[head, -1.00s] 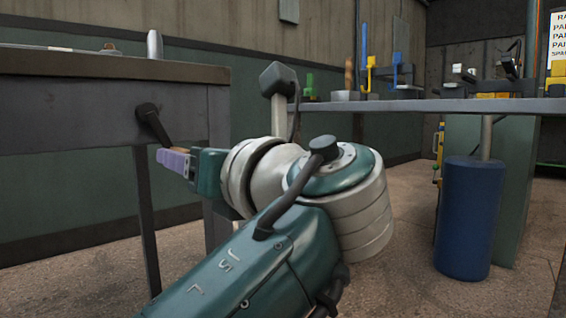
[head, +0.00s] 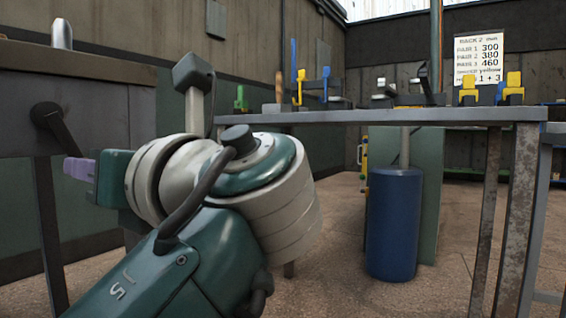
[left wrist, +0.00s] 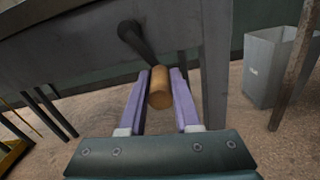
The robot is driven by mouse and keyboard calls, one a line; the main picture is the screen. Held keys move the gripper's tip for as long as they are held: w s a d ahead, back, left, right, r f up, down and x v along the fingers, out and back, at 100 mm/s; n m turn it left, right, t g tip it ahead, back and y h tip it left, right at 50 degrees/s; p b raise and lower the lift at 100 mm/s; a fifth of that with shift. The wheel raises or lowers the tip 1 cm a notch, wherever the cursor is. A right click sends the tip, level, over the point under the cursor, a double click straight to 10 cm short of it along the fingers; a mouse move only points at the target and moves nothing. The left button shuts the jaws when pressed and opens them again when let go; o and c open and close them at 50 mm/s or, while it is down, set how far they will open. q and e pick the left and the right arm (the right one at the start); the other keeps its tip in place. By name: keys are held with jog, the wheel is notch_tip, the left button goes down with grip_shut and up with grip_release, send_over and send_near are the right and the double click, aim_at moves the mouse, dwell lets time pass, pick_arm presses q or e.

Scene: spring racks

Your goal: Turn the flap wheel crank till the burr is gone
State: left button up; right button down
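The black crank (head: 57,128) sticks out from the front of the grey bench at the left of the head view and slants down to the right. Its wooden handle (left wrist: 160,88) shows in the left wrist view, between the two purple fingers. My left gripper (head: 80,168) is at the crank's lower end; in the left wrist view its fingers (left wrist: 160,95) lie close along both sides of the handle and look shut on it. The flap wheel and the burr are not visible. My right gripper is in no view.
A table (head: 350,117) carries several fixtures and coloured pieces. Below it stands a blue cylinder (head: 393,225). A white sign (head: 479,65) hangs behind. A grey bin (left wrist: 272,68) stands right of the bench leg in the left wrist view. Open floor lies between bench and table.

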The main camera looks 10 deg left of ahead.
pick_arm(q)
grip_shut()
dwell(0.9)
